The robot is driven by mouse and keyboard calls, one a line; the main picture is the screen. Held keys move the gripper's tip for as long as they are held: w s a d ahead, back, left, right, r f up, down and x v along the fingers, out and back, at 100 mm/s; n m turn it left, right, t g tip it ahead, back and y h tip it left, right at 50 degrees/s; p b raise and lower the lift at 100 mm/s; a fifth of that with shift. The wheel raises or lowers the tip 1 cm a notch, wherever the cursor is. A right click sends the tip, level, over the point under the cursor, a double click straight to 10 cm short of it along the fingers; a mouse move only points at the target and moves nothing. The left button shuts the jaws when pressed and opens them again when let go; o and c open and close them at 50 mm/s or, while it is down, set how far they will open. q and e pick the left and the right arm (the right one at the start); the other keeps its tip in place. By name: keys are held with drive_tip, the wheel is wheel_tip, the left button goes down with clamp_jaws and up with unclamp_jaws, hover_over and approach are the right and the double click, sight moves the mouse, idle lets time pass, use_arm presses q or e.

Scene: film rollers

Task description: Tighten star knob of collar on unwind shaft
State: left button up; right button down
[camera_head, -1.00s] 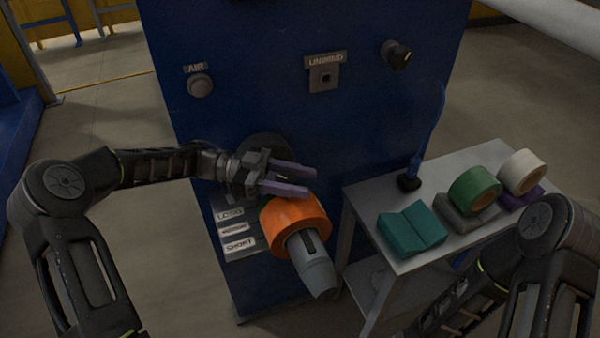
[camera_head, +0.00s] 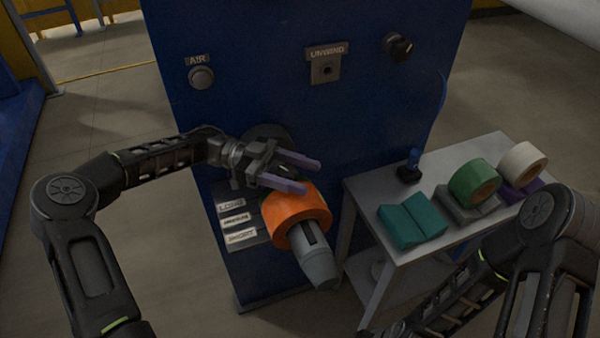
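The grey unwind shaft (camera_head: 316,258) sticks out of the blue machine panel toward me, sloping down to the right. An orange roll (camera_head: 301,216) sits around it. A dark round flange (camera_head: 268,134) shows on the panel behind my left gripper (camera_head: 311,176). That gripper is open, its two purple fingers apart just above and behind the orange roll, over the shaft's inner part. A little green shows between the fingers; I cannot tell what it is. I cannot make out the collar or its star knob, which the gripper and roll may hide. My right arm enters at lower right; its gripper is out of view.
A grey table (camera_head: 420,252) at right bears a teal block (camera_head: 412,220), a green roll (camera_head: 474,184), a white roll (camera_head: 523,164) and a blue-topped black tool (camera_head: 410,170). LONG and SHORT labels (camera_head: 240,237) sit left of the shaft. The panel has an AIR button (camera_head: 201,77).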

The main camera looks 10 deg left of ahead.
use_arm(q)
drive_tip(key=shift+o, duration=0.6)
drive_tip(key=shift+r, duration=0.15)
drive_tip(key=shift+w+r, duration=0.1)
drive_tip(key=shift+r, duration=0.2)
wheel_tip(320, 180, up, 9)
drive_tip(key=b, duration=0.1)
